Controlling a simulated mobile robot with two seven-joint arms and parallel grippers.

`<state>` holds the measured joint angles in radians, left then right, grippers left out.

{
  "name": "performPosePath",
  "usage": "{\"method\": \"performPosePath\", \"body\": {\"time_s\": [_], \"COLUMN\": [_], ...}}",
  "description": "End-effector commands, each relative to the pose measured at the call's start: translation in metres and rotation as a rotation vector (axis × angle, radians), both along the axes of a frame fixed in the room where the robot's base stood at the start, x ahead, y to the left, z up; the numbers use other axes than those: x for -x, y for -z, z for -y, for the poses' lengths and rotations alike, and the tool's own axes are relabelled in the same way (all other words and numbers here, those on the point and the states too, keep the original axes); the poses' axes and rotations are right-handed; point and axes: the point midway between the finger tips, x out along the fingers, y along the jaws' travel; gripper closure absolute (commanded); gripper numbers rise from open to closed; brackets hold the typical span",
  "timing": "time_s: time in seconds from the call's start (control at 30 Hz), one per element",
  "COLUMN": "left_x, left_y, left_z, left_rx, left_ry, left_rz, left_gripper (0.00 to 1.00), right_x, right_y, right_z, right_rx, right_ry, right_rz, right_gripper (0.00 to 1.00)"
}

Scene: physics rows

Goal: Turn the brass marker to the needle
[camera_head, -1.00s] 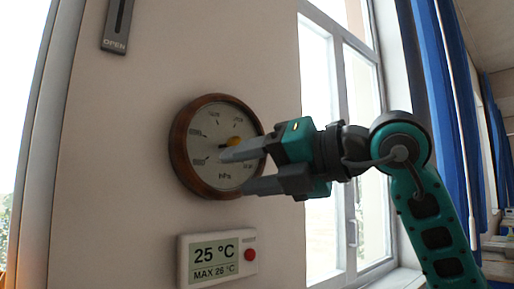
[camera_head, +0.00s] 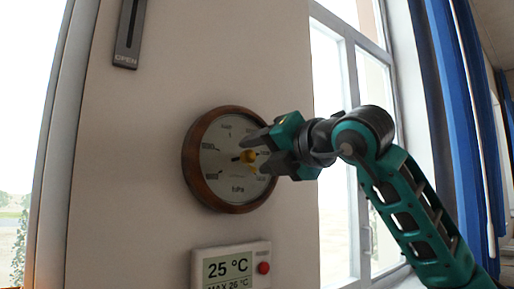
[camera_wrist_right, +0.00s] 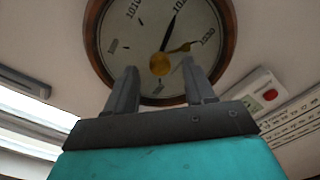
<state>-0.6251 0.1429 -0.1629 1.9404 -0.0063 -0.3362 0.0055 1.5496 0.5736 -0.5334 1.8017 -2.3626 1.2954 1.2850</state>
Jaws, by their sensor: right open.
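The round dial with a wooden rim (camera_head: 196,176) hangs on the wall; it also fills the top of the right wrist view (camera_wrist_right: 92,45). A brass knob (camera_head: 248,157) stands out at its centre. In the right wrist view the brass marker (camera_wrist_right: 184,47) reaches from the knob (camera_wrist_right: 160,65) to the right, near the 1030 side. The black needle (camera_wrist_right: 170,30) points up and slightly right, near the 102- figure. My right gripper (camera_head: 253,154) is open, its fingertips on either side of the knob; contact cannot be told. My left gripper is out of view.
A thermometer display (camera_head: 229,268) with a red button (camera_head: 263,268) is on the wall below the dial. A slotted plate marked OPEN (camera_head: 129,35) is at upper left. A window (camera_head: 335,150) and blue curtains (camera_head: 450,110) are to the right.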

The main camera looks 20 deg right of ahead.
Motion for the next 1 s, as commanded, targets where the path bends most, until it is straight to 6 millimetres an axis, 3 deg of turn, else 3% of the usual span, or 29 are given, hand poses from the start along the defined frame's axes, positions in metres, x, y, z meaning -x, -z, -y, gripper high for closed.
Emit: {"method": "performPosePath", "body": {"time_s": [0.2, 0.47, 1.0], "left_x": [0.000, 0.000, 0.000], "left_y": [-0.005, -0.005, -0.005], "left_z": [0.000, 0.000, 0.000], "left_rx": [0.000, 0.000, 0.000], "left_ry": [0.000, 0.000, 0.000], "left_rz": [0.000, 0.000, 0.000], "left_gripper": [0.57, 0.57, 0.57], "right_x": [-0.015, -0.016, -0.015], "right_y": [0.000, 0.000, 0.000], "right_z": [-0.005, -0.006, -0.005], "right_rx": [0.000, 0.000, 0.000], "right_ry": [0.000, -0.001, 0.000], "right_rz": [0.000, 0.001, 0.000], "right_gripper": [0.46, 0.46, 0.97]}}
